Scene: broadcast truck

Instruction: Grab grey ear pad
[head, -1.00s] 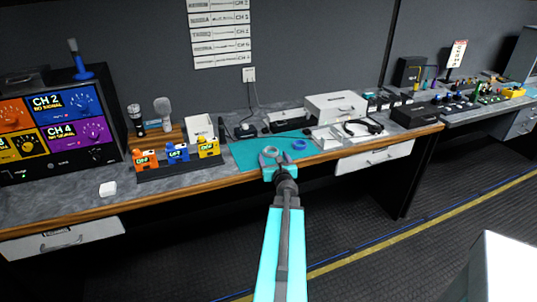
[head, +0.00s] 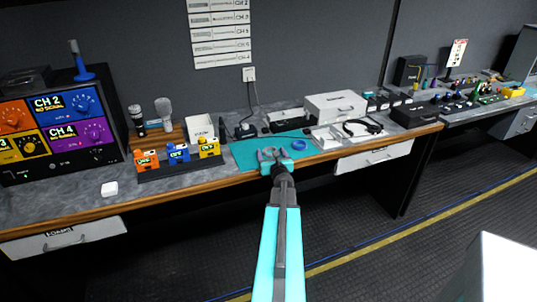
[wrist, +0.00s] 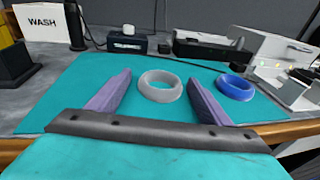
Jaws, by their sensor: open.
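The grey ear pad (wrist: 160,86) is a ring lying flat on the teal mat (wrist: 75,90). In the wrist view it sits between the tips of my open gripper (wrist: 157,90), a little ahead of them, and I see no clear contact. In the head view my gripper (head: 272,155) is over the mat near the table's front edge and partly covers the grey ear pad. A blue ear pad (wrist: 236,88) lies on the mat just right of the right finger; it also shows in the head view (head: 299,145).
A headset (head: 362,128) and a white box (head: 335,107) are to the right and behind the mat. Orange, blue and yellow units (head: 177,152) stand to the left. In the wrist view a white tray (wrist: 285,90) is at the right.

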